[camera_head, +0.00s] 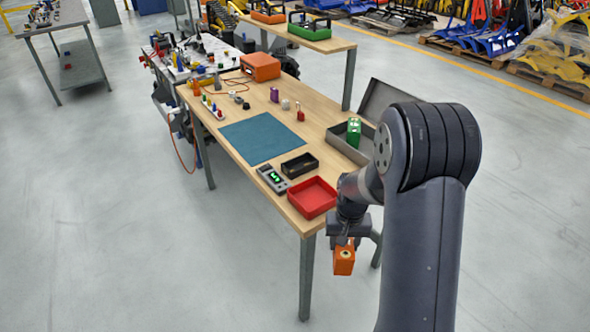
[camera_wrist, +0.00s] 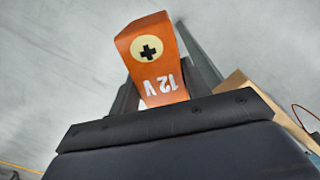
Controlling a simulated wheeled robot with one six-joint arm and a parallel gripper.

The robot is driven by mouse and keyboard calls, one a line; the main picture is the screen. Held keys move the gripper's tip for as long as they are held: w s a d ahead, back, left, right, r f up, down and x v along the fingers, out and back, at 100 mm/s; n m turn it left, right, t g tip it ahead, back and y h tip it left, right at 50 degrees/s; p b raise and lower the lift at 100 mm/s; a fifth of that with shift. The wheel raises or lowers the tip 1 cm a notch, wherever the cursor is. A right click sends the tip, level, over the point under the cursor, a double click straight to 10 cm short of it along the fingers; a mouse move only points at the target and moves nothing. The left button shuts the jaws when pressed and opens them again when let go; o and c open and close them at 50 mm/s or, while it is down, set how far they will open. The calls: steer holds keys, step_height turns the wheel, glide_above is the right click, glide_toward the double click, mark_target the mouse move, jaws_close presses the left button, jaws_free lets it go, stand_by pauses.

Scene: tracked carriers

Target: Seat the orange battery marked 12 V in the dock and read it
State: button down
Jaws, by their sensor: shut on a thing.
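The orange battery (camera_head: 344,261) is held in my gripper (camera_head: 345,240), off the front end of the wooden table and over the floor. In the wrist view the orange battery (camera_wrist: 155,62) shows a "12 V" marking, upside down, and a pale disc with a black plus on its end. My gripper (camera_wrist: 150,98) is shut on it; the fingers are partly hidden. A black open-topped holder (camera_head: 300,164), which looks like the dock, sits on the table. Beside it lies a grey meter (camera_head: 273,178) with a lit green display, too small to read.
A red tray (camera_head: 312,197) stands at the table's near corner. A grey open case (camera_head: 348,147) with a green battery (camera_head: 354,131) is at the right edge. A blue mat (camera_head: 262,143) lies bare mid-table. Small objects and an orange box (camera_head: 260,67) stand farther back.

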steer(key=w+a+r+m, duration=0.2)
steer(key=a+r+m, duration=0.3)
steer(key=r, duration=0.2)
steer(key=w+a+r+m, duration=0.3)
steer(key=a+r+m, duration=0.2)
steer(key=r, duration=0.3)
steer(key=shift+a+r, duration=0.2)
steer(key=shift+a, duration=0.25)
steer(key=shift+w, duration=0.1)
